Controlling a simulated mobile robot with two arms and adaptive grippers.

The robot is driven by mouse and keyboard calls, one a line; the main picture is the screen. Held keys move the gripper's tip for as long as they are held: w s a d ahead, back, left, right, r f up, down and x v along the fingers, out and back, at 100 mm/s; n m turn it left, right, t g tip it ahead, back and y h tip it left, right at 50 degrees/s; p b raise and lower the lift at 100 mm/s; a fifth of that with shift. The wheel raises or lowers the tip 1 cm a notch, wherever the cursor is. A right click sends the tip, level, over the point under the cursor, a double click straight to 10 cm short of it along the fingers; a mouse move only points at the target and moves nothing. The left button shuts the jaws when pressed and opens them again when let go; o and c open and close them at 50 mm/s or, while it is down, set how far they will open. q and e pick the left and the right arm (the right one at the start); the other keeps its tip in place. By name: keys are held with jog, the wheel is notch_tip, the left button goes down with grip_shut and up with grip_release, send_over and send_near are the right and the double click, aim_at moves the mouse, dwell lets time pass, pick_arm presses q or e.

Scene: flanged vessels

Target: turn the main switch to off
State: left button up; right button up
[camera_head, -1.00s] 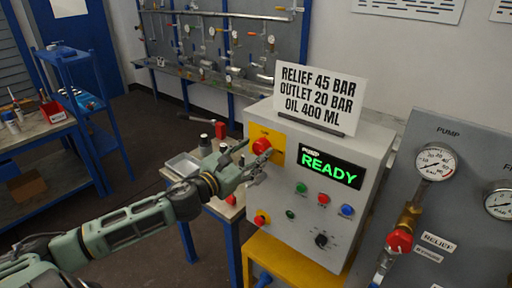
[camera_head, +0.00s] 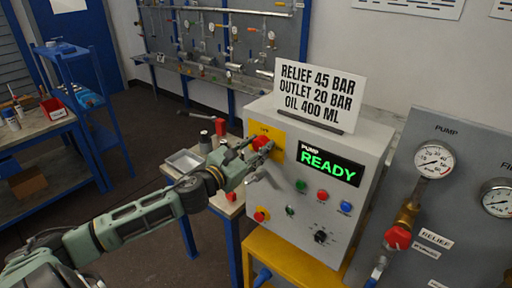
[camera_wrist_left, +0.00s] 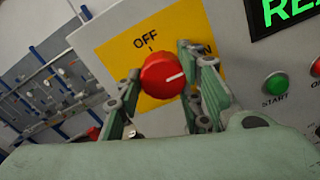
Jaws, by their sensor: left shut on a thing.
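The main switch is a red round knob (camera_wrist_left: 163,76) on a yellow plate (camera_wrist_left: 112,50) at the upper left of the grey pump cabinet. It also shows in the head view (camera_head: 260,143), partly covered by my gripper. In the left wrist view, OFF is printed above the knob and ON at its upper right, mostly hidden by a finger. The knob's white mark points right, slightly up, away from OFF. My left gripper (camera_wrist_left: 160,85) is shut on the knob, one finger on each side; it also shows in the head view (camera_head: 258,150). My right gripper is not in view.
The pump display (camera_head: 328,164) reads READY. A sign (camera_head: 319,94) stands on top. A gauge panel (camera_head: 466,160) is at right.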

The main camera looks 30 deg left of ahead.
pick_arm(q)
jog(key=shift+a, duration=0.1)
jog(key=shift+c, duration=0.7)
jog(key=shift+r+n, duration=0.1)
jog(key=shift+n, duration=1.2)
jog(key=n, duration=0.6)
jog(key=shift+p, duration=0.4)
jog(key=n, duration=0.4)
jog(key=n+p, duration=0.1)
jog(key=shift+f+n, duration=0.25)
jog(key=shift+n, duration=0.15)
jog(key=shift+f+n+p, duration=0.2)
jog(key=shift+n+p, duration=0.1)
jog(key=shift+n, duration=1.5)
jog(key=shift+f, duration=0.1)
